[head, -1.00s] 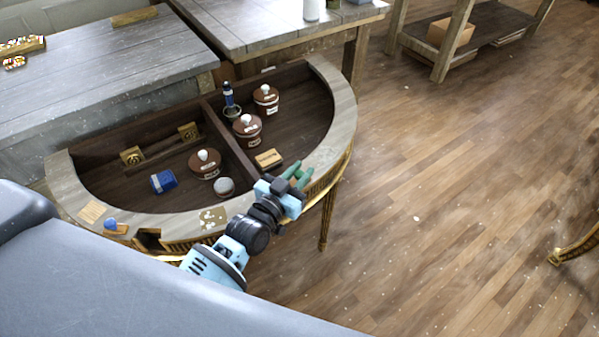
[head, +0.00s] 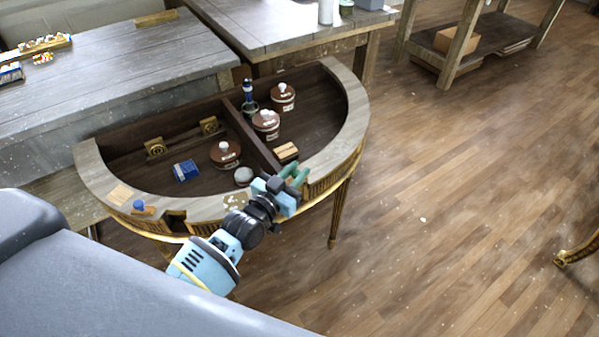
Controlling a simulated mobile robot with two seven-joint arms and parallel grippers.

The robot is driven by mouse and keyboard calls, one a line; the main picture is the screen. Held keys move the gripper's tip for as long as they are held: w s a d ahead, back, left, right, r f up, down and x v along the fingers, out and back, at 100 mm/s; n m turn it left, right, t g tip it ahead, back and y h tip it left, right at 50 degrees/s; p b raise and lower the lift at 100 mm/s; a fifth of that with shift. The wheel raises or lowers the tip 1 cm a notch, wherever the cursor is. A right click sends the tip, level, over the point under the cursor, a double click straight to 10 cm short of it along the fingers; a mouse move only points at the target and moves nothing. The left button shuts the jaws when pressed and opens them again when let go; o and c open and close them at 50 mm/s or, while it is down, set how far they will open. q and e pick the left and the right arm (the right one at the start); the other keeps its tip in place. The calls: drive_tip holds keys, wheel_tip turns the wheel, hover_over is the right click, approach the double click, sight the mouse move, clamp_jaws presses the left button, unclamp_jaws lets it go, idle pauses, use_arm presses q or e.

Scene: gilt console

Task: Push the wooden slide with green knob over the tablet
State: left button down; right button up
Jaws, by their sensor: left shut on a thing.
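My left gripper (head: 293,177) is at the front rim of the half-round gilt console (head: 337,152), its green fingers shut. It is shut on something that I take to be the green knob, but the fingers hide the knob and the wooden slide. A pale, dark-specked patch (head: 236,201), perhaps the tablet, lies on the rim to the left of the gripper, partly behind my arm. A plain tan square (head: 120,194) lies farther left on the rim, beside a wooden piece with a blue knob (head: 138,206). My right gripper is not in view.
Inside the console stand lidded brown jars (head: 225,153), a blue box (head: 185,171), a grey round thing (head: 243,176), a blue bottle (head: 249,97) and a light wooden block (head: 285,151). A dark divider (head: 252,139) splits the well. Grey wooden tables stand behind.

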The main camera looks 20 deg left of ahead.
sight(293, 176)
use_arm(q)
drive_tip(key=shift+a+f, duration=0.1)
drive_tip(key=c, duration=1.3)
unclamp_jaws()
drive_tip(key=shift+s, duration=0.1)
drive_tip(key=v, duration=0.6)
drive_tip(key=shift+s, duration=0.2)
drive_tip(key=shift+s+a, duration=0.2)
drive_tip(key=shift+s, duration=0.4)
